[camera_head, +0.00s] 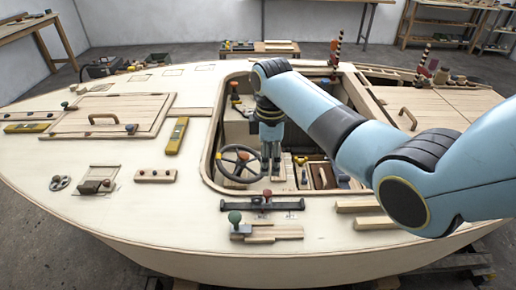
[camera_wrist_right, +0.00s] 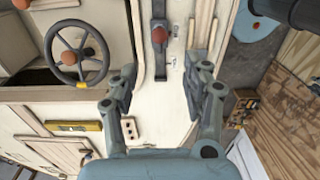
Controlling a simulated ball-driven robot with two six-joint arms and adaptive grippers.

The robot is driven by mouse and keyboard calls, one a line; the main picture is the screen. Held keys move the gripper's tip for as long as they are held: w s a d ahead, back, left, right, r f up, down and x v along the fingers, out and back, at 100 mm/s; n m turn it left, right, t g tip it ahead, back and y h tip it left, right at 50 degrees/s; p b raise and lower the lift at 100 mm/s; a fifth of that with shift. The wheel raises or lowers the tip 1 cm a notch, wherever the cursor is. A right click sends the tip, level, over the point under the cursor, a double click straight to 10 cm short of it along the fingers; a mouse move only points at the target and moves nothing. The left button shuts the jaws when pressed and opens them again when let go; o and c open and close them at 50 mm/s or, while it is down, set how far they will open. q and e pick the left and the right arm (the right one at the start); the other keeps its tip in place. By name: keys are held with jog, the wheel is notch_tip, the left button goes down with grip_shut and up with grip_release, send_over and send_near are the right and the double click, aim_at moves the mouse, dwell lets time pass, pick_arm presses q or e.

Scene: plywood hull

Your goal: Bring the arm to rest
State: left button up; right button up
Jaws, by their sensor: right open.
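My right arm comes in from the right in the head view and bends down over the cockpit opening of the plywood hull (camera_head: 330,240). My right gripper (camera_head: 270,160) points down into the opening, close to the right of the black steering wheel (camera_head: 238,163). In the right wrist view the right gripper (camera_wrist_right: 157,95) has its fingers spread apart with nothing between them. The steering wheel (camera_wrist_right: 78,54) shows there at the upper left, apart from the fingers. My left gripper is not in view.
A black bar (camera_head: 262,204) and a green-knobbed lever (camera_head: 235,219) sit on the deck in front of the opening. Yellow levels (camera_head: 177,136), hatches (camera_head: 105,115) and wooden strips (camera_head: 370,222) lie around. A red-and-white striped post (camera_head: 336,48) stands behind the opening.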

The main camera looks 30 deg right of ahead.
jog(key=s+a+m+t, duration=0.1)
jog(key=s+m, duration=0.4)
jog(key=s, duration=0.7)
jog(key=s+a+r+m+t, duration=0.1)
jog(key=s+r+m, duration=0.2)
jog(key=s+r, duration=0.3)
jog(key=s+a+r+m+t, duration=0.1)
jog(key=s+r+m+t, duration=0.2)
jog(key=s, duration=0.5)
notch_tip(320, 180, down, 37)
jog(key=s+d+g+h+b, duration=0.1)
jog(key=s+d+g+b, duration=0.15)
jog(key=b, duration=0.95)
jog(key=s+f+b, duration=0.3)
jog(key=s+f, duration=0.3)
jog(key=f, duration=0.3)
jog(key=s+f+g+b, duration=0.1)
jog(key=s+f+b, duration=0.3)
jog(key=f, duration=0.5)
jog(key=s+f+b, duration=0.3)
jog(key=s+f, duration=0.5)
jog(key=f, duration=0.1)
jog(key=shift+s+d, duration=0.3)
jog(key=shift+d, duration=0.15)
